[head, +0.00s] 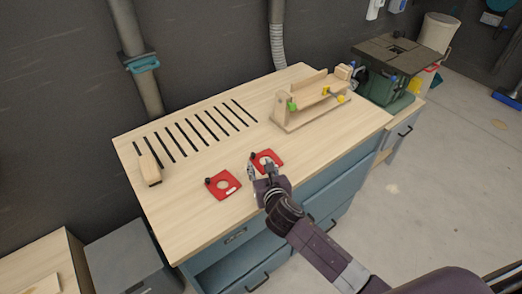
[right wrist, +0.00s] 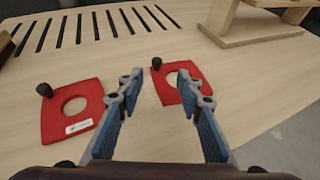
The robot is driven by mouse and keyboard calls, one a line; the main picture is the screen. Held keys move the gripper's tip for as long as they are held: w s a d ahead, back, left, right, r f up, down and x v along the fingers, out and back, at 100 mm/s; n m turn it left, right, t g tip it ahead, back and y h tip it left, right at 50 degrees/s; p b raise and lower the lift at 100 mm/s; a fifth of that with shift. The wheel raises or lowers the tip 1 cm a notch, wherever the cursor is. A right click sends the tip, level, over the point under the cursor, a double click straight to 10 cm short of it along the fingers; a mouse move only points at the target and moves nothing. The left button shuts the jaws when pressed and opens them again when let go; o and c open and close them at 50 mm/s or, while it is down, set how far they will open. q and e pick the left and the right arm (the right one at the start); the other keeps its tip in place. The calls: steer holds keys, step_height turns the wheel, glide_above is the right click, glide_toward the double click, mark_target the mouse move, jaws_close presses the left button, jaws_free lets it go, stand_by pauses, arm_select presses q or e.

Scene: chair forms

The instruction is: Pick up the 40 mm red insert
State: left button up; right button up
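Two red plates with round holes and black knobs lie flat on the wooden workbench (head: 185,215). The left red plate (head: 222,194) has a small white label, too small to read; it also shows in the right wrist view (right wrist: 55,128). The right red plate (head: 277,157) is partly behind my right gripper (head: 260,171); it also shows in the right wrist view (right wrist: 165,97). I cannot tell which one is the 40 mm insert. My right gripper is open and empty, its fingertips over the near side of the right plate. My left gripper is out of view.
A slotted area (head: 198,130) with a wooden block (head: 149,168) lies at the back left of the bench. A wooden jig (head: 310,106) with green and yellow parts stands at the back right. A green machine (head: 385,85) stands beyond it. The front left of the benchtop is clear.

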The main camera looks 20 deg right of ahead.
mark_target(254, 155)
steer(key=shift+w+f, duration=0.2)
steer(key=shift+w, duration=0.5)
steer(key=shift+w+f, duration=0.1)
steer(key=shift+w, duration=0.25)
steer(key=shift+w+a+f+p, duration=0.1)
steer(key=shift+w+p, duration=0.25)
steer(key=shift+w, duration=0.35)
steer(key=x, duration=0.3)
steer(key=shift+w+a+f, duration=0.1)
steer(key=shift+w+f, duration=0.1)
steer(key=shift+w, duration=0.15)
steer(key=shift+c, duration=0.7)
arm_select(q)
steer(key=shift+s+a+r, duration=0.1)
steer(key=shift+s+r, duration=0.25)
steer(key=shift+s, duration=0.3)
arm_select(e)
jaws_close()
